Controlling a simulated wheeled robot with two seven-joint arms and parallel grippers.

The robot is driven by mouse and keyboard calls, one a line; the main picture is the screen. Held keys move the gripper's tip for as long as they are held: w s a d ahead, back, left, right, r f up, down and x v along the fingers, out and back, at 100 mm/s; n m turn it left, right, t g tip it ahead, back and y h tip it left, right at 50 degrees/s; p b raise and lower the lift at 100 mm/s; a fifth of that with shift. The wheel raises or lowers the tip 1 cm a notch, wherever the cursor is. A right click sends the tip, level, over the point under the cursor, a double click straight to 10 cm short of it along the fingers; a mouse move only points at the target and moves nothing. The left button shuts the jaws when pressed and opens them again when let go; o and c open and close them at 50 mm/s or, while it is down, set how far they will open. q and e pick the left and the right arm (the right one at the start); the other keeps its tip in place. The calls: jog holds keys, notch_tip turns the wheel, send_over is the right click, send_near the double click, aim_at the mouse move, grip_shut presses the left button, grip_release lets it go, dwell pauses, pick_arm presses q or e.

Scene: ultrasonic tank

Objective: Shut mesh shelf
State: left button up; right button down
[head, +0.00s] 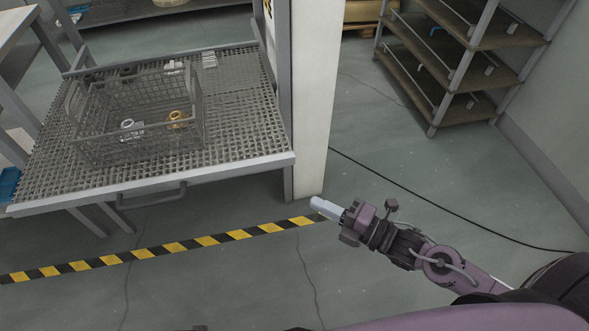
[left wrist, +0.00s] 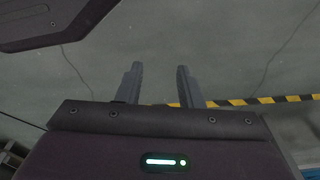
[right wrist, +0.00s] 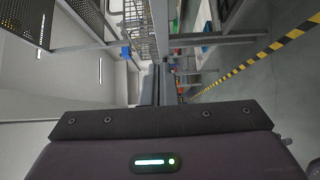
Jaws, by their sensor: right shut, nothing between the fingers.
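The mesh shelf (head: 248,120) is pulled out at the left of the head view, with a grey metal rim. A bar handle (head: 152,197) is on its front edge. A wire basket (head: 190,133) stands on it, holding a few small metal and brass-coloured parts. My right gripper (head: 321,206) is shut and empty, to the right of the shelf's front right corner and apart from it. It also shows shut in the right wrist view. My left gripper (left wrist: 158,68) is open and empty over the floor in the left wrist view; it is not visible in the head view.
A pale cabinet post (head: 310,100) stands just right of the shelf. A rack with several shelves (head: 460,70) is at the back right. A black cable (head: 430,205) and yellow-black tape (head: 190,243) lie on the floor. The floor before the shelf is clear.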

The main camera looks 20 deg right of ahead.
send_near(265, 165)
jog(key=s+a+x, duration=0.1)
jog(key=x, duration=0.4)
jog(key=shift+w+d, duration=0.1)
jog(key=shift+w, duration=0.75)
pick_arm(q)
jog(key=shift+w+d+r, duration=0.2)
jog(key=shift+w+r, duration=0.15)
jog(key=shift+r, duration=0.4)
jog(key=shift+w+r, duration=0.1)
jog(key=shift+b, duration=0.35)
pick_arm(e)
jog(key=shift+w, duration=0.1)
